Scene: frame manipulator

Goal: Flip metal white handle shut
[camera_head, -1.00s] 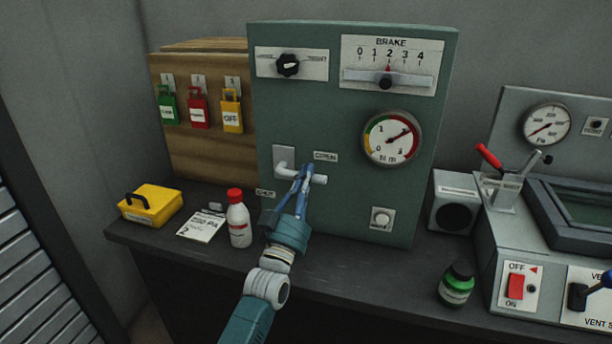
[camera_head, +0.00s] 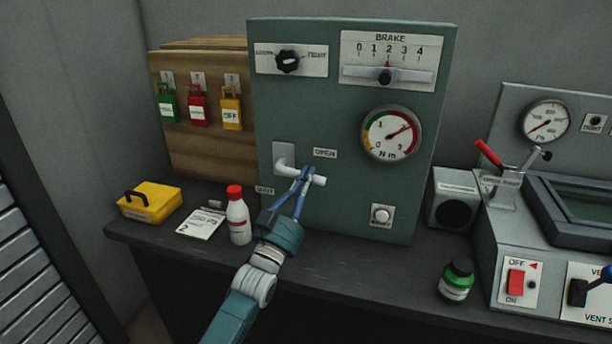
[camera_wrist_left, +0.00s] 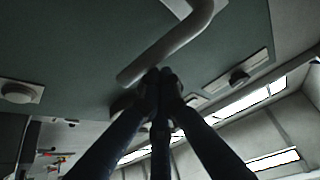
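The white metal handle (camera_head: 319,181) sticks out from a grey plate (camera_head: 283,158) low on the green panel. Its bar points right, a little downward, beneath the OPEN label (camera_head: 325,153). The SHUT label (camera_head: 264,189) is to its lower left. My left gripper (camera_head: 304,173) has its blue fingertips together at the bar, overlapping it in the head view. In the left wrist view the closed tips (camera_wrist_left: 158,76) lie at the edge of the handle (camera_wrist_left: 170,48), near its free end. They look beside the bar, not around it; contact is unclear. My right gripper is not in view.
A white bottle with a red cap (camera_head: 238,217) stands just left of my left wrist. A yellow box (camera_head: 150,203) and a paper card (camera_head: 200,223) lie further left. A green bottle (camera_head: 456,281) stands at right. The panel's white button (camera_head: 381,215) is right of the handle.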

